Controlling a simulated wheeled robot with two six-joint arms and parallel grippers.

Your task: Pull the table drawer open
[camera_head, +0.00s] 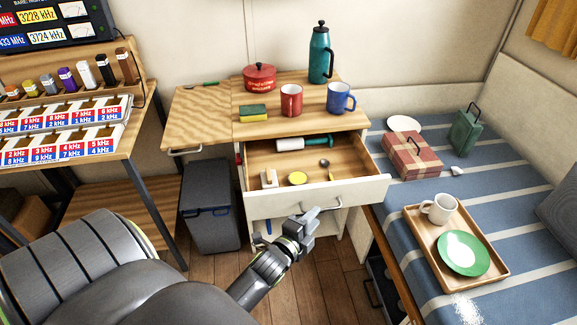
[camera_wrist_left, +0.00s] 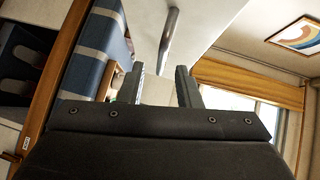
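The table drawer (camera_head: 318,205) stands pulled out from the wooden table (camera_head: 240,130). Inside the drawer (camera_head: 265,160) I see a white-and-teal cylinder, a yellow round item, a spoon and a small pale block. Its metal handle (camera_head: 322,207) is on the white front. My left gripper (camera_head: 308,217) is just in front of the drawer front, close to the handle. In the left wrist view, its two fingers (camera_wrist_left: 160,82) are apart with nothing between them, and the handle (camera_wrist_left: 169,40) shows beyond their tips. My right gripper is not in view.
A red pot (camera_head: 259,78), sponge (camera_head: 253,113), red mug (camera_head: 291,100), blue mug (camera_head: 340,98) and teal flask (camera_head: 320,55) stand on the table. A grey bin (camera_head: 210,215) is left below. A tray (camera_head: 415,235) lies on the striped bed at right.

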